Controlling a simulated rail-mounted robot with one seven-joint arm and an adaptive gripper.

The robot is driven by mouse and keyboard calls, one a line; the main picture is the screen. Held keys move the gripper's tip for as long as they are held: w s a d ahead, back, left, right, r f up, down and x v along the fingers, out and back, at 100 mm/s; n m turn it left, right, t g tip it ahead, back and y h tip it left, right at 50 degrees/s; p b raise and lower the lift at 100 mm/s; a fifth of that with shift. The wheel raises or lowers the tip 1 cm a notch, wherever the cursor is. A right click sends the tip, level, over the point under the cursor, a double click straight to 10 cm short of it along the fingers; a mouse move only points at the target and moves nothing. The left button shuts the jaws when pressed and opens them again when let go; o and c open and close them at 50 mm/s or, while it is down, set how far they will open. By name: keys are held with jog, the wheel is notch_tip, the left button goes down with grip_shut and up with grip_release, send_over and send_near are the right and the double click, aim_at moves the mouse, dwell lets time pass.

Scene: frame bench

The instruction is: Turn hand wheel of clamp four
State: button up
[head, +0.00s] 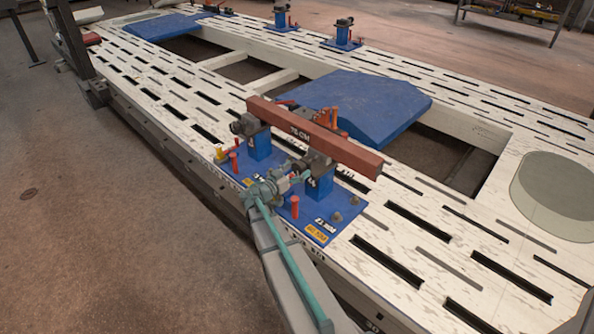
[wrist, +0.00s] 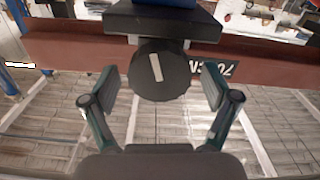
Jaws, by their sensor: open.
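In the wrist view a dark, knobbed round hand wheel (wrist: 158,76) with a pale stripe on its face sits in front of a red-brown beam (wrist: 80,55). My gripper (wrist: 160,84) is open, with one finger on each side of the wheel and a visible gap at both sides. In the head view my gripper (head: 296,176) is at the right-hand blue clamp post (head: 320,187), below the beam (head: 310,133). My gripper partly hides this clamp and its wheel. I cannot read a clamp number.
The clamps stand on a blue base plate (head: 258,172) with red-orange pins on the slotted white frame bench (head: 430,235). A blue sloped cover (head: 350,103) lies behind the beam. Other blue clamps (head: 343,35) stand at the far side.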

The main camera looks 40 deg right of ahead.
jog(key=c, duration=1.2)
jog(key=shift+o, duration=0.2)
